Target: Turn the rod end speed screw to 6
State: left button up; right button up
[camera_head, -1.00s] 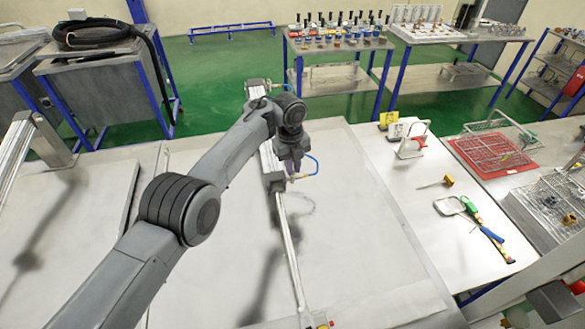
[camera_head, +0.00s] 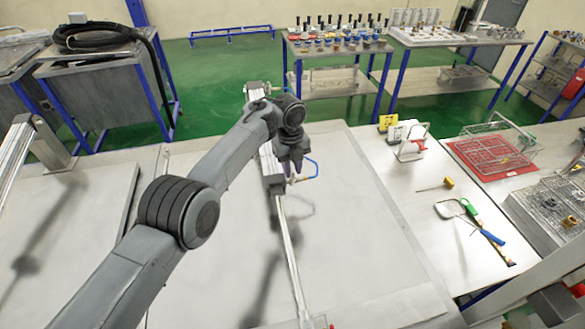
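A pneumatic cylinder (camera_head: 273,183) lies on the white table, with its body running away from me and its long rod (camera_head: 289,245) pointing toward me. A blue air hose (camera_head: 313,168) loops from a fitting at the rod end of the body. My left gripper (camera_head: 291,168) points down beside that end of the body, close to the fitting. Its fingers are small and dark, so their opening and any contact cannot be told. The speed screw and its number scale are too small to make out. My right gripper is not in view.
On the right of the table lie a yellow-handled screwdriver (camera_head: 447,183) and other hand tools (camera_head: 482,228). A red mat (camera_head: 483,157) with a wire rack is beyond them. A white box (camera_head: 411,140) stands near the back edge. The table around the rod is clear.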

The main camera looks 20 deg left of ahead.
pick_arm(q)
notch_tip(320, 180, up, 10)
jog(key=shift+a+r, duration=0.2)
jog(key=shift+a, duration=0.05)
dwell(0.5)
